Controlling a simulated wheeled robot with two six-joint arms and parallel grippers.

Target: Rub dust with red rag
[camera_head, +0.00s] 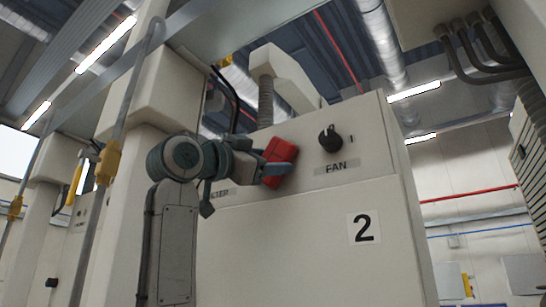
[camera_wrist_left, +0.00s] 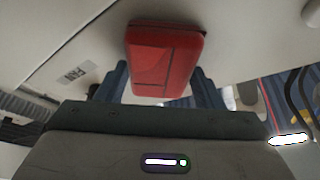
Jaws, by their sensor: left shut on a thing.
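My left gripper (camera_head: 268,166) is shut on the red rag (camera_head: 281,150), which looks like a folded block. The gripper holds it up close to the front panel of the white cabinet (camera_head: 290,245), left of the FAN knob. I cannot tell whether the rag touches the panel. In the left wrist view the red rag (camera_wrist_left: 165,62) sits between the two blue fingers of the left gripper (camera_wrist_left: 160,85). No dust can be made out; the rag and arm hide part of the panel. My right gripper is not in view.
A black FAN knob (camera_head: 330,139) sticks out to the right of the rag. A partly hidden label (camera_head: 219,193) is below left of it. A grey pole with a yellow clamp (camera_head: 106,162) stands at the left. A large "2" sign (camera_head: 364,228) is on the cabinet front.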

